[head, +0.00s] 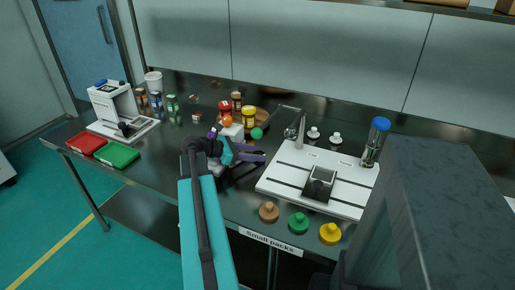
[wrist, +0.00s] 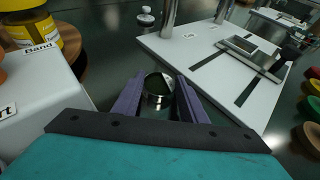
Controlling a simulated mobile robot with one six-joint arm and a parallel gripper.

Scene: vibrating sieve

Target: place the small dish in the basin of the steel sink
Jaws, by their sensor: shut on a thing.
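My gripper (wrist: 158,83) has its purple fingers on either side of the small dish (wrist: 158,100), a round shiny steel cup with a dark inside. It is shut on the dish, which looks roughly upright. In the head view my gripper (head: 236,147) is left of the white board, and I cannot make out the dish there.
Coloured knobs (head: 299,222) line the front edge. A white box (wrist: 40,95) and yellow jar (wrist: 38,30) are close on the left. A dark grey block (head: 440,220) fills the right.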

